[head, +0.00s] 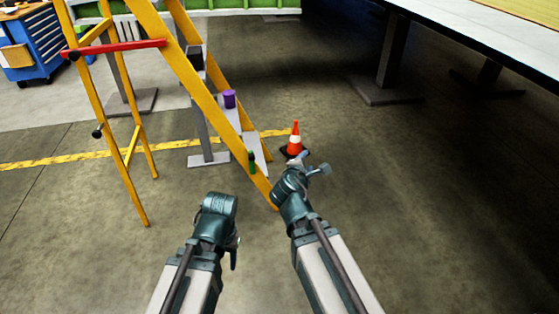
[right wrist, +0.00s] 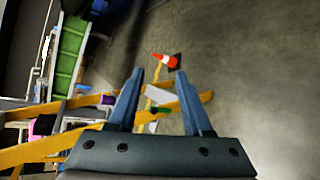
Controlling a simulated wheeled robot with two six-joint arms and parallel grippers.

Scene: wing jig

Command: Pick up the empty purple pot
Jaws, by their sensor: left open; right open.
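The small purple pot (head: 229,98) stands upright on a step of the yellow stepladder (head: 205,75). Its inside is too small to make out. In the right wrist view the purple pot (right wrist: 107,100) shows left of the fingers, beyond them. My right gripper (head: 312,165) is open and empty, in front of the ladder's foot, lower and to the right of the pot and apart from it. Its two spread fingers (right wrist: 158,100) show in the right wrist view. My left gripper (head: 234,252) is open, low in the head view, mostly hidden behind its own wrist.
An orange and white cone (head: 294,142) stands on the floor right of the ladder. A green object (head: 251,161) is on a low step. A blue tool cabinet (head: 38,45) is at the far left, and a large table (head: 490,40) at upper right. The right floor is clear.

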